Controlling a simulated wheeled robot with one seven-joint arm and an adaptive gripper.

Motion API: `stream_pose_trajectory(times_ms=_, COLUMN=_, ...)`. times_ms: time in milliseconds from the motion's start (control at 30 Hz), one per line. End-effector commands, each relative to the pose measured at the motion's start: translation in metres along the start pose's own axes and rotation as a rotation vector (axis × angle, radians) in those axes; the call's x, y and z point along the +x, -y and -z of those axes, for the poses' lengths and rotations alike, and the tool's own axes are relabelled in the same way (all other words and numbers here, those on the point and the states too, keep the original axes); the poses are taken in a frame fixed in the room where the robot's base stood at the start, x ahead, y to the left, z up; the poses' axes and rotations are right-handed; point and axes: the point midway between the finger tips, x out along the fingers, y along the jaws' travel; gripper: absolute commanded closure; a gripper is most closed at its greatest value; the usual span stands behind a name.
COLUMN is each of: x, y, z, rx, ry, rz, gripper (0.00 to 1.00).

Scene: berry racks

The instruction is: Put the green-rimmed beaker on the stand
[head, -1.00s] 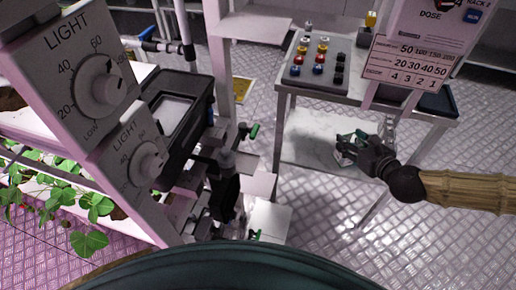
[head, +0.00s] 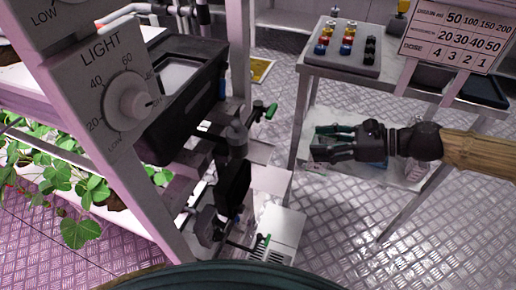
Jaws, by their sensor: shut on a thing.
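My gripper (head: 338,143) reaches in from the right in the head view, dark fingers pointing left, and is shut on the green-rimmed beaker (head: 319,150). The beaker is clear and small. Its green rim shows by the upper finger, and the fingers hide part of it. It is held in front of the metal table's lower shelf, apart from the pale equipment to its left. I cannot tell for sure which part is the stand; a pale flat plate (head: 269,181) juts from the rack beside the black apparatus (head: 233,180), left of my gripper.
A metal table (head: 425,88) at the back bears a grey tray (head: 340,62) of coloured caps. A dose sign (head: 458,38) stands at right. The plant rack with its light dial (head: 128,98) fills the left. A white vented box (head: 275,232) sits low. Patterned floor is clear at lower right.

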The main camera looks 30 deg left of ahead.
Motion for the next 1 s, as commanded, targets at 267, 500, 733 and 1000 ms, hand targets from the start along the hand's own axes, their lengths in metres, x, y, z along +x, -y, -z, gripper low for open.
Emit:
stream_pose_trajectory(times_ms=267, x=0.048, y=-0.001, z=-0.019, rx=-0.003, ry=0.0, rz=-0.004, gripper=0.74)
stream_pose_trajectory(times_ms=500, x=0.09, y=-0.001, z=-0.036, rx=-0.003, ry=-0.001, rz=-0.003, gripper=0.74)
stream_pose_trajectory(times_ms=733, x=0.119, y=0.0, z=-0.049, rx=-0.001, ry=0.0, rz=-0.001, gripper=0.74)
stream_pose_trajectory(times_ms=1000, x=0.135, y=-0.001, z=-0.056, rx=-0.002, ry=0.0, rz=-0.001, gripper=0.74)
